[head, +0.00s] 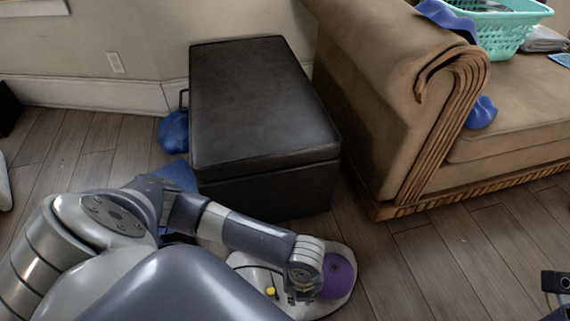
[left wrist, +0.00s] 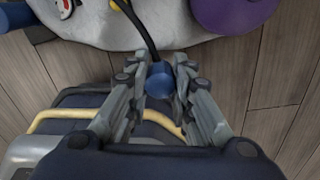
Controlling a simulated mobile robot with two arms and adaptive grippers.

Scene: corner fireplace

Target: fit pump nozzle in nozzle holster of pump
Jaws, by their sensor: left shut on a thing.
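My left gripper (left wrist: 160,100) is shut on a small blue rounded piece (left wrist: 160,77), which looks like the pump nozzle. A black hose (left wrist: 141,28) with a yellow part near its upper end runs up from it. In the head view my left gripper (head: 299,293) is low over a pale, irregular flat thing (head: 335,253) on the floor; the nozzle is too small to make out there. A blue cylinder (left wrist: 17,17) shows at the wrist view's top left and may belong to the pump. I cannot make out the holster.
A purple round thing (head: 336,276) lies beside my left gripper. A black ottoman (head: 262,105) stands behind my arm, with a blue item (head: 174,132) at its left. A brown sofa (head: 385,95) is at right. The wooden floor (head: 440,260) between is clear.

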